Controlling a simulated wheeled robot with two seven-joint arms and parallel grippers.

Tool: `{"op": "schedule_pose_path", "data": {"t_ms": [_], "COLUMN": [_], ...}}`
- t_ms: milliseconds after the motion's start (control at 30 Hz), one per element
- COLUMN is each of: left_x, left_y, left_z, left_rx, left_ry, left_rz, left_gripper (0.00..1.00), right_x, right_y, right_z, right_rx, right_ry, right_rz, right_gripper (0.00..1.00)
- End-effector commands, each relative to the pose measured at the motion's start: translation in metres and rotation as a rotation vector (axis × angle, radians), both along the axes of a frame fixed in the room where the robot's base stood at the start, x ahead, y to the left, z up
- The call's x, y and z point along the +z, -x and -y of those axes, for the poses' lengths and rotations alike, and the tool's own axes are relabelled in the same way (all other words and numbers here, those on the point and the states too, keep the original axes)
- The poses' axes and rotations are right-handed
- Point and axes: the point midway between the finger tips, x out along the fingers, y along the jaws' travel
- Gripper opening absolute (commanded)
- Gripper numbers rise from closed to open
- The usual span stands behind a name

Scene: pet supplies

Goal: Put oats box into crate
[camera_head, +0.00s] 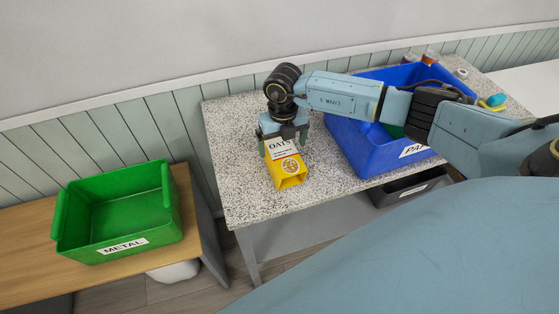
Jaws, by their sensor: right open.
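The oats box (288,171) is yellow and white with "OA" lettering showing; it stands on the speckled table (238,185). My right gripper (284,146) is open at the box's upper part, with its fingers at the box's sides; I cannot tell whether they touch it. The hand hides the box's upper end. A blue crate (362,152) with a label starting "PA" stands on the same table to the right, partly behind my right arm. A green crate (119,247) labelled "METAL" stands empty on a wooden table at the left. My left gripper is not in view.
A dark grey bin (402,191) is below the speckled table's front edge. Several small items, one of them a teal and yellow thing (493,101), lie at the table's right end.

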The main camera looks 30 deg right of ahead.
Motion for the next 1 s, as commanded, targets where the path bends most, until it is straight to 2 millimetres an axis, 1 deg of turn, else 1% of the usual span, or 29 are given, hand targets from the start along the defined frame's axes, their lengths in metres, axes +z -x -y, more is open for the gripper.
{"op": "schedule_pose_path", "data": {"t_ms": [33,133,400,800,867,900,1000], "left_x": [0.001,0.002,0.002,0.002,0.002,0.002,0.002], "left_y": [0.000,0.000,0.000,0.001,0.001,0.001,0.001], "left_z": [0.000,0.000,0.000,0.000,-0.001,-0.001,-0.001], "left_rx": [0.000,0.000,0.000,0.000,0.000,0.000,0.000], "left_ry": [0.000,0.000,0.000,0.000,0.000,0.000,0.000], "left_rz": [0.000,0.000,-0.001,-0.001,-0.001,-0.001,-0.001], "left_gripper": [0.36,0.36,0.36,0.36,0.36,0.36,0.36], "right_x": [-0.007,-0.016,-0.019,-0.019,-0.019,-0.019,-0.019], "right_y": [0.000,0.000,0.000,0.000,0.000,0.000,0.000], "right_z": [0.000,0.000,0.001,0.001,0.001,0.001,0.001], "right_rx": [-0.001,0.000,0.000,0.000,0.000,0.000,0.000], "right_ry": [0.000,0.000,0.000,0.000,0.000,0.000,0.000], "right_rz": [-0.002,0.000,0.001,0.001,0.001,0.001,0.001], "right_gripper": [0.95,0.95,0.95,0.42,0.36,0.31,0.31]}}
